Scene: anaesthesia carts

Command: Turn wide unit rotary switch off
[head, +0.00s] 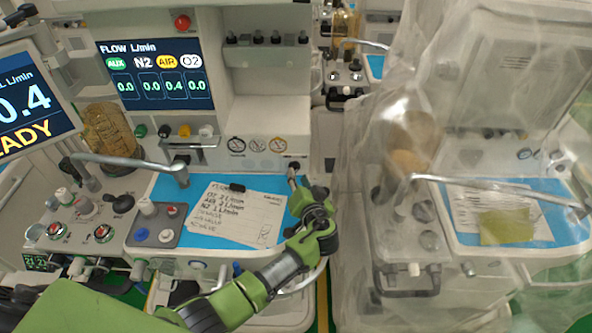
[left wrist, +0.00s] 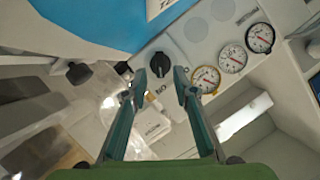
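The rotary switch is a round black knob (left wrist: 160,65) on a white panel in the left wrist view, with an upside-down ON label beside it. In the head view the switch (head: 294,165) is small, at the right end of the front panel of the unit with the flow screen, and partly hidden by my gripper. My left gripper (head: 292,178) reaches up to it. In the left wrist view its fingers (left wrist: 160,80) are apart, one on each side of the knob's line; contact cannot be told. My right gripper is not in view.
Three round gauges (left wrist: 232,58) sit beside the switch. Below it is a blue worktop (head: 165,188) with a handwritten sheet (head: 235,215). A plastic-covered cart (head: 405,240) stands close on the right.

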